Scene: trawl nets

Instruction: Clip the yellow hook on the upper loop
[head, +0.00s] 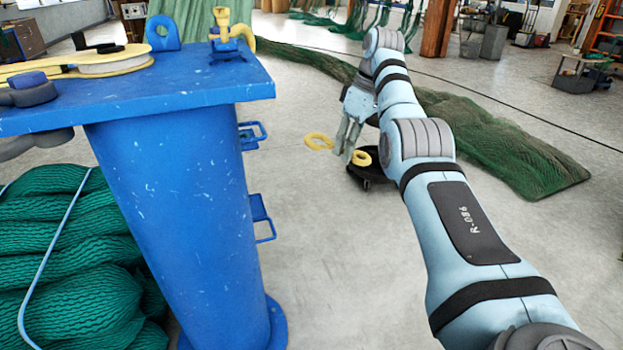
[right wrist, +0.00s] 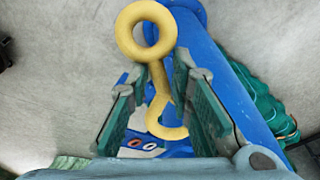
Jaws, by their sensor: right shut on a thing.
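My right gripper (head: 346,146) is shut on the yellow hook (head: 319,141), held in the air to the right of the blue column. In the head view the hook's yellow ends show on both sides of the fingers. In the right wrist view the hook (right wrist: 147,30) has its round eye beyond the fingers and its curved end between the green-padded fingers (right wrist: 155,85). The upper loop (head: 253,135) is a blue bracket on the column's right side, below the tabletop. A lower blue loop (head: 264,220) is beneath it. The hook is apart from both. My left gripper is out of view.
The blue column (head: 185,200) carries a blue tabletop (head: 200,85) with yellow and blue fittings. Bundled green net (head: 70,260) lies at its left. More green net (head: 500,145) lies along the floor behind my arm. The floor between column and arm is mostly clear.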

